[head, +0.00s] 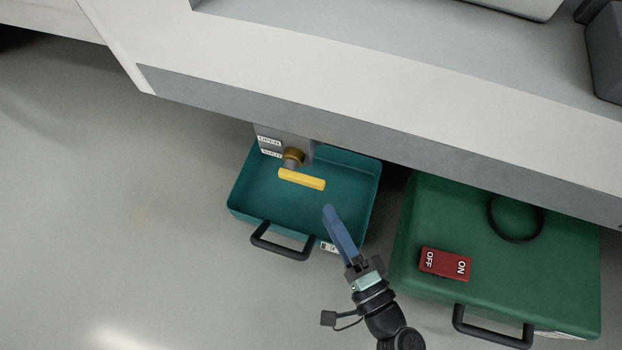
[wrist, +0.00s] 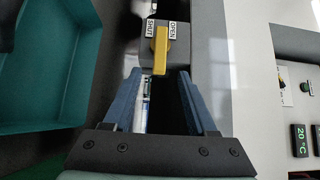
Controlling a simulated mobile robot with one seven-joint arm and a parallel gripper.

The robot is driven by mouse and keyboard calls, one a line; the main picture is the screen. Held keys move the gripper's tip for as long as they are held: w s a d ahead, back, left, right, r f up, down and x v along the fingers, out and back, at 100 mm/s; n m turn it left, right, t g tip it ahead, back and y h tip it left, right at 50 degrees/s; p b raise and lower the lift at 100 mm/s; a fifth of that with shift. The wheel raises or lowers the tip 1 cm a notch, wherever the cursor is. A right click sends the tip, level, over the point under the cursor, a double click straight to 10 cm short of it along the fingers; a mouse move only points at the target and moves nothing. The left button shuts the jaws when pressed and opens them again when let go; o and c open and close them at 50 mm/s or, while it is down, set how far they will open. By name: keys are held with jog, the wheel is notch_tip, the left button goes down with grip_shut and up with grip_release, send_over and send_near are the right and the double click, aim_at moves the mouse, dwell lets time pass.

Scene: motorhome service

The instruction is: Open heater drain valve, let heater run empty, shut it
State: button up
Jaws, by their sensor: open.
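The drain valve has a yellow lever (head: 302,180) on a brass fitting (head: 293,157), beside white OPEN and SHUT labels (head: 269,142). In the wrist view the lever (wrist: 161,49) runs upright in the picture, with SHUT to its left and OPEN to its right. A teal tray (head: 245,210) stands below the valve; I see no water in it. My gripper (head: 328,208) has blue fingers over the tray's front right part. In the wrist view the gripper (wrist: 159,74) is open and empty, its fingertips on either side of the lever's lower end; contact cannot be seen.
A green case (head: 420,215) with a red ON/OFF switch (head: 445,264) and a black ring (head: 516,218) stands right of the tray. The vehicle's pale side overhangs both. A 20 °C display (wrist: 302,140) shows in the wrist view. The floor at left is clear.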

aim_at(312, 186)
jog(key=b+x, duration=0.3)
jog(key=x, duration=0.6)
jog(key=shift+w+a, duration=0.1)
jog(key=shift+w, duration=0.15)
grip_shut()
dwell(1.0)
